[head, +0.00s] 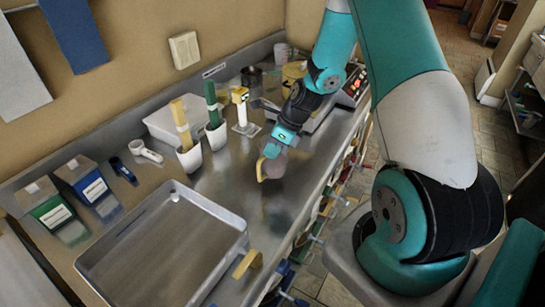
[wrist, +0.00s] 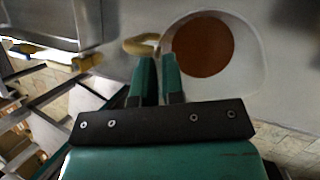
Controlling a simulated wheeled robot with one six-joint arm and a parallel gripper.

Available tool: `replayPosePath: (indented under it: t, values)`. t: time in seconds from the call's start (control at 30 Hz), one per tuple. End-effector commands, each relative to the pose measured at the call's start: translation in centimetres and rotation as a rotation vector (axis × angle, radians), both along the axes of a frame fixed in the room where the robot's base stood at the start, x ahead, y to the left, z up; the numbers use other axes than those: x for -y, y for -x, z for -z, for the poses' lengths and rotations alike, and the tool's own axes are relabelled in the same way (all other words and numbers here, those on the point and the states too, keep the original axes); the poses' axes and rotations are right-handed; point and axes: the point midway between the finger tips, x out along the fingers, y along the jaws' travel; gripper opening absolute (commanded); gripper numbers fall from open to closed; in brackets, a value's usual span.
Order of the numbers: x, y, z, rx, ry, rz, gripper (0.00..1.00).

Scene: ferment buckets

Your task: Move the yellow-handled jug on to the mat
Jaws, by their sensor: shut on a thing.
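The yellow-handled jug (head: 274,167) is at my gripper (head: 274,149) over the steel counter, toward its front edge. In the wrist view its pale round body (wrist: 253,68) is open on top, with brown contents inside. My gripper's green fingers (wrist: 158,65) are shut on the yellow handle (wrist: 138,45), beside the body. The jug looks roughly upright. A dark patch lies on the counter below it, and the jug seems held above the surface. I cannot make out a mat for certain in either view.
A large steel tray (head: 236,222) fills the near counter. A yellow piece (head: 247,263) is by its right side. White cups with yellow (head: 189,158) and green (head: 216,134) tools, a yellow-topped stand (head: 241,97) and a scale (head: 354,86) stand farther back. Bare counter lies between.

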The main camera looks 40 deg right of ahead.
Motion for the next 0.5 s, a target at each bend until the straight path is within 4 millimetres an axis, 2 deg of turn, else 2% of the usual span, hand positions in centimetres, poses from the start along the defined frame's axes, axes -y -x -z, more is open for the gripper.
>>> replayPosePath:
  t: [0.3,0.5]
  values:
    - [0.0,0.0,3.7,0.0,-0.001,0.001,0.0]
    - [0.0,0.0,3.9,0.003,0.001,0.0,0.0]
